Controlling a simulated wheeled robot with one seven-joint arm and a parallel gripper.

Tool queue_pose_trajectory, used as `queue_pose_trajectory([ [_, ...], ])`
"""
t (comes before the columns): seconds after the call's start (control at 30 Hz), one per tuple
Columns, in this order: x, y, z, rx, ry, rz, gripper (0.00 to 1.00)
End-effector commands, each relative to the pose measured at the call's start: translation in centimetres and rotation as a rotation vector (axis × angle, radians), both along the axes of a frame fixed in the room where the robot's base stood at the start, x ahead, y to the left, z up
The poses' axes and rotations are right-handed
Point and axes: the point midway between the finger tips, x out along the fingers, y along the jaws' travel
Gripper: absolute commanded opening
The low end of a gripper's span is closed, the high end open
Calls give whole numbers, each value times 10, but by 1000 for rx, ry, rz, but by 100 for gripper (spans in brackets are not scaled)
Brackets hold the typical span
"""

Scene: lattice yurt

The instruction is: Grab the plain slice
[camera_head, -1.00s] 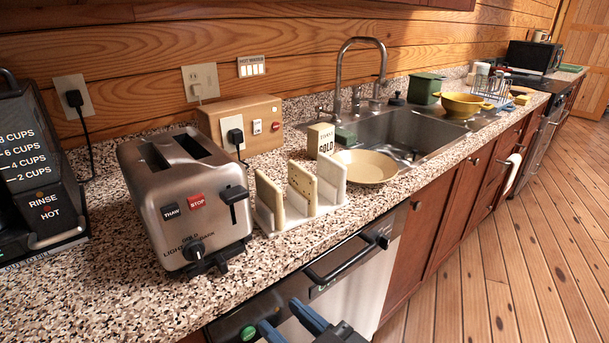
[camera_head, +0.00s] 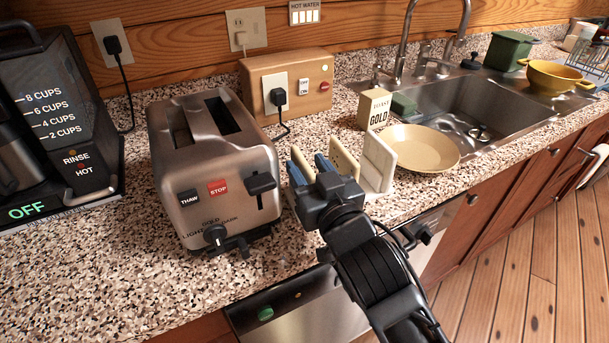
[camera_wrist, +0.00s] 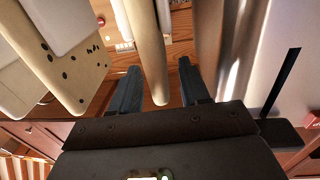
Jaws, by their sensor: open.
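The plain slice is a tan slab without spots, standing upright at the toaster end of a pale rack. In the wrist view the plain slice (camera_wrist: 147,45) rises between my two open fingers, with a gap on the right side; contact on the left is unclear. In the head view my gripper (camera_head: 311,166) is at the rack and hides most of this slice. A dark-spotted slice (camera_head: 344,163) stands to its right; the spotted slice (camera_wrist: 72,68) is at the left of the wrist view. The rack's white upright panel (camera_head: 379,163) is furthest right.
A steel toaster (camera_head: 215,180) stands close left of my gripper and fills the right of the wrist view (camera_wrist: 290,60). The counter in front of the toaster is clear.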

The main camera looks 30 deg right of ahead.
Motion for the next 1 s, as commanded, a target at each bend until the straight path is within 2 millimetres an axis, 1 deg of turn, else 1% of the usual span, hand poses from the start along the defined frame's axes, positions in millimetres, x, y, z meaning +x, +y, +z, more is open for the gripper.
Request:
queue_pose_trajectory([
  [0.03, 8, -1, 2, -1, 0, -1, 46],
  [0.1, 17, -1, 2, 0, -1, 0, 46],
  [0.2, 23, -2, 1, 0, -1, 0, 46],
  [0.47, 24, -2, 0, 0, -1, 0, 45],
  [0.9, 24, -2, 0, 0, 0, 0, 3],
  [0.93, 24, -2, 0, 0, 0, 0, 0],
  [1.0, 24, -2, 0, 0, 0, 0, 0],
])
